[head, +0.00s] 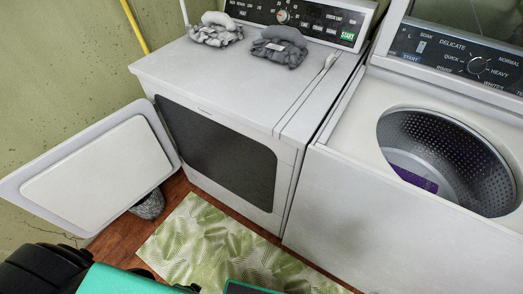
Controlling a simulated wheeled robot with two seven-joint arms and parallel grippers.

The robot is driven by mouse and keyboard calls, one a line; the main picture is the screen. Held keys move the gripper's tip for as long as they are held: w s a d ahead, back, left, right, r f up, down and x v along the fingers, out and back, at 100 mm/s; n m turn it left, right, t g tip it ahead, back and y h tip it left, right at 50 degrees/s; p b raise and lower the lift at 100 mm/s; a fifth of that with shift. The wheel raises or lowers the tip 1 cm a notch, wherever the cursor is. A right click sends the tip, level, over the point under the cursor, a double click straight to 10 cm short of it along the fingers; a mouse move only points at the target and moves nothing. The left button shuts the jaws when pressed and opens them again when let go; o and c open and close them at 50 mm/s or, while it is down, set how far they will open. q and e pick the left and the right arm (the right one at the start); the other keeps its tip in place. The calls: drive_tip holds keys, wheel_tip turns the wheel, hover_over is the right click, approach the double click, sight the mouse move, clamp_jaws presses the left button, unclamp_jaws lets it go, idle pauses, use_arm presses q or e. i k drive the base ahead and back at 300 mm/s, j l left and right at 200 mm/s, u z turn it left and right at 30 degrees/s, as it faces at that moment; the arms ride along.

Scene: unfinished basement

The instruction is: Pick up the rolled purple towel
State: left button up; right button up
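A purple thing (414,179), probably the towel, lies low inside the metal drum (455,150) of the open top-loading washer (345,205) on the right. Only a strip of it shows past the front rim of the opening, so I cannot tell whether it is rolled. Parts of my own black and teal arms show along the bottom edge. Neither gripper's fingers can be seen, and nothing of mine is near the drum.
A dryer (235,85) stands left of the washer, its front door (100,175) swung open to the left. Two grey bundles (216,30) (280,46) sit on its top. A leaf-patterned mat (215,250) lies on the floor. A grey object (148,206) is partly behind the door.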

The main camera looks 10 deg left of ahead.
sight(419, 181)
drive_tip(key=l+z, duration=0.1)
drive_tip(key=z, duration=1.05)
